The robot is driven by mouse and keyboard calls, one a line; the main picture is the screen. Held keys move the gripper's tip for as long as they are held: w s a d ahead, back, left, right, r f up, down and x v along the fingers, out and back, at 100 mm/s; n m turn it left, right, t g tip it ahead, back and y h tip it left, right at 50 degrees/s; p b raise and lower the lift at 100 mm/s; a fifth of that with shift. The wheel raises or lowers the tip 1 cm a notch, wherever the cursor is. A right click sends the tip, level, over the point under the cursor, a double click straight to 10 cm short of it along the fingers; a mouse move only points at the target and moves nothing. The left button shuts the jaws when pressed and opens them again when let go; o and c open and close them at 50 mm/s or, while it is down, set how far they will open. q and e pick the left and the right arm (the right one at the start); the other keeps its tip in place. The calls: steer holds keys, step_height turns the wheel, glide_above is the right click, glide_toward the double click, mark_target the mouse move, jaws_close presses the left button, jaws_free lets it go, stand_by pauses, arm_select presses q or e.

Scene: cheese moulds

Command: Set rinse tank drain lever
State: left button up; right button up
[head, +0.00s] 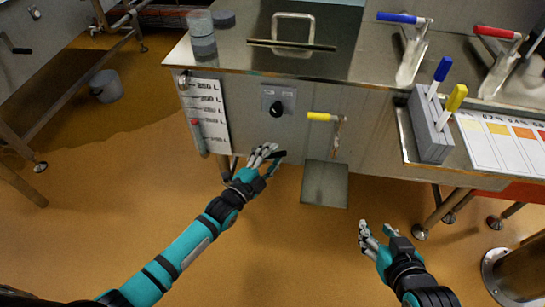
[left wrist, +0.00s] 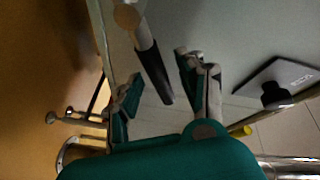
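A lever with a black grip (left wrist: 153,72) on a pale metal stem shows between the fingers of my left gripper (left wrist: 160,78) in the left wrist view. The fingers stand apart on both sides of the grip and do not look closed on it. In the head view my left gripper (head: 270,157) is at the lower front of the steel tank (head: 240,115), and the black grip (head: 279,154) shows at its fingers. The lever's mount is hidden there. My right gripper (head: 377,241) is open and empty over the floor, lower right.
The tank front has a level scale (head: 207,112), a black knob (head: 276,108) and a yellow-handled lever (head: 322,117). A metal plate (head: 325,184) lies below. A holder with blue and yellow handles (head: 428,128) stands at right. A bucket (head: 106,86) is on the floor at left.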

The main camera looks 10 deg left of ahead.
arm_select(q)
steer(key=shift+w+d, duration=0.15)
steer(key=shift+w, duration=0.15)
jaws_close()
stand_by(0.4)
